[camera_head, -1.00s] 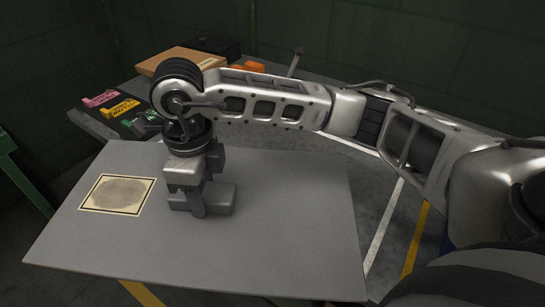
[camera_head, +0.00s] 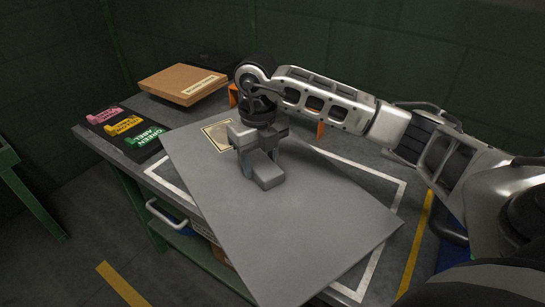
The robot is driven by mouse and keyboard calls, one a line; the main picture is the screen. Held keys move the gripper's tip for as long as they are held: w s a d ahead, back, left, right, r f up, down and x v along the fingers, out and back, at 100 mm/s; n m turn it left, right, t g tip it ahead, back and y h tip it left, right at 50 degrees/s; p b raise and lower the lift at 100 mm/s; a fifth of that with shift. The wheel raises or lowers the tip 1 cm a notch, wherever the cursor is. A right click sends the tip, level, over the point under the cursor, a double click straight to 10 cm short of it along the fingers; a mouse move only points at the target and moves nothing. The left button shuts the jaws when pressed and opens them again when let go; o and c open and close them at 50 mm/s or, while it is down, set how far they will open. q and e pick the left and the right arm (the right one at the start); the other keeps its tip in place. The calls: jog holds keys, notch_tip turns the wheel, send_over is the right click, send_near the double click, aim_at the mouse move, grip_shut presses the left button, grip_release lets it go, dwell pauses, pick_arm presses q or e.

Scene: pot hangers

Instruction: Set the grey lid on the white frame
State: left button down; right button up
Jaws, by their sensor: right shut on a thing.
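The grey lid (camera_head: 300,232) is a large flat plate with a block-like handle (camera_head: 266,173) on top and a dark-bordered label (camera_head: 217,135) near its far left corner. My right gripper (camera_head: 250,152) is shut on the handle from above, holding the lid over the table. The lid is turned at an angle to the white frame (camera_head: 371,270), a white outline on the table. The lid hides much of the frame; parts show on the right, far and left sides. I cannot tell the lid's height above the table. My left gripper is out of view.
A brown box (camera_head: 183,84) and a dark case (camera_head: 213,62) are at the back left of the table (camera_head: 163,112). A black mat (camera_head: 145,150) with pink, yellow and green label pieces lies at the left edge. An orange part (camera_head: 320,130) stands behind the lid.

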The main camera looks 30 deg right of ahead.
aim_at(272, 161)
jog(key=d, duration=0.1)
jog(key=w+d, duration=0.1)
jog(key=d, duration=0.1)
jog(key=w+d, duration=0.1)
jog(key=shift+d, duration=0.2)
jog(key=shift+f+p, duration=0.45)
jog(key=shift+f, duration=1.25)
jog(key=shift+f, duration=0.2)
jog(key=o, duration=1.3)
jog(key=shift+s, duration=0.1)
jog(key=shift+r, duration=0.1)
notch_tip(272, 161, up, 12)
jog(key=shift+r+b, duration=0.1)
jog(key=shift+b, duration=0.25)
